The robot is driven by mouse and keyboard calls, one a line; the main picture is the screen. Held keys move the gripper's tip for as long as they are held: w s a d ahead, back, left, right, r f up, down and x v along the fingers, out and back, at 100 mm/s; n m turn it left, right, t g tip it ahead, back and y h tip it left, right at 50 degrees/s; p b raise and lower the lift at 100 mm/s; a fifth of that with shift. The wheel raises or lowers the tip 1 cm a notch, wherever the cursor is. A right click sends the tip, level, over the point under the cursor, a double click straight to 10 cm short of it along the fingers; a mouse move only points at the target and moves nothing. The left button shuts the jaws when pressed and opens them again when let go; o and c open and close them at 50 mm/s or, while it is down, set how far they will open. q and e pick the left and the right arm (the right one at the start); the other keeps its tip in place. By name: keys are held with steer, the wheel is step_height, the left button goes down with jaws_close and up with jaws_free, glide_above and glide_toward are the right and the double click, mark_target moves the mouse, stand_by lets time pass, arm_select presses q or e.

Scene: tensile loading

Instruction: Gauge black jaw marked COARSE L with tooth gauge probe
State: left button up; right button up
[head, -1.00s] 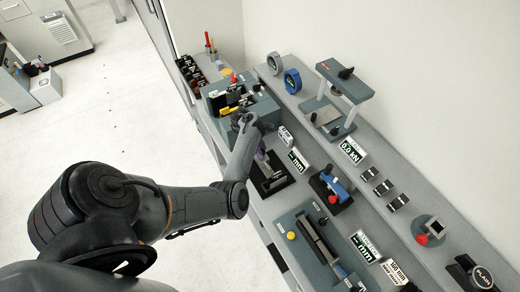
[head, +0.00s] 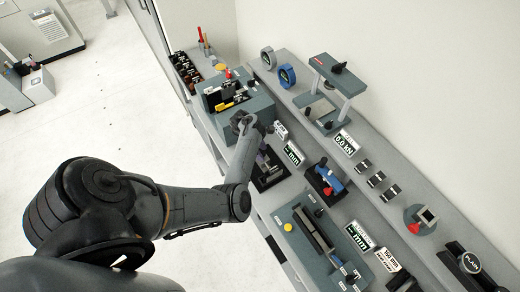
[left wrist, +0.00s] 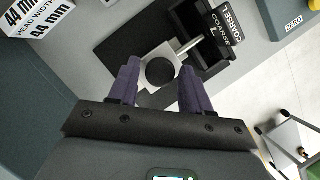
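In the left wrist view, the black jaw marked COARSE L (left wrist: 222,32) sits on the black base of a gauge (left wrist: 120,50). A metal rod, the probe (left wrist: 188,48), runs from a silver block with a round black knob (left wrist: 160,72) toward the jaw. I cannot tell whether its tip touches. My left gripper (left wrist: 158,80) is open and empty, its purple fingertips on either side of the knob, apart from it. In the head view the gauge's black base (head: 268,178) lies below my left gripper (head: 262,157), partly hidden. My right gripper is out of view.
A mm display (head: 293,153) stands beside the gauge. A grey box holding dark and yellow parts (head: 262,103) is behind it. The bench's left edge is close.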

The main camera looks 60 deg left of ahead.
arm_select(q)
steer(key=shift+o, duration=0.7)
steer(key=p+v, duration=0.2)
steer(key=v, duration=0.8)
steer(key=shift+r, duration=0.4)
steer(key=shift+s+a, duration=0.1)
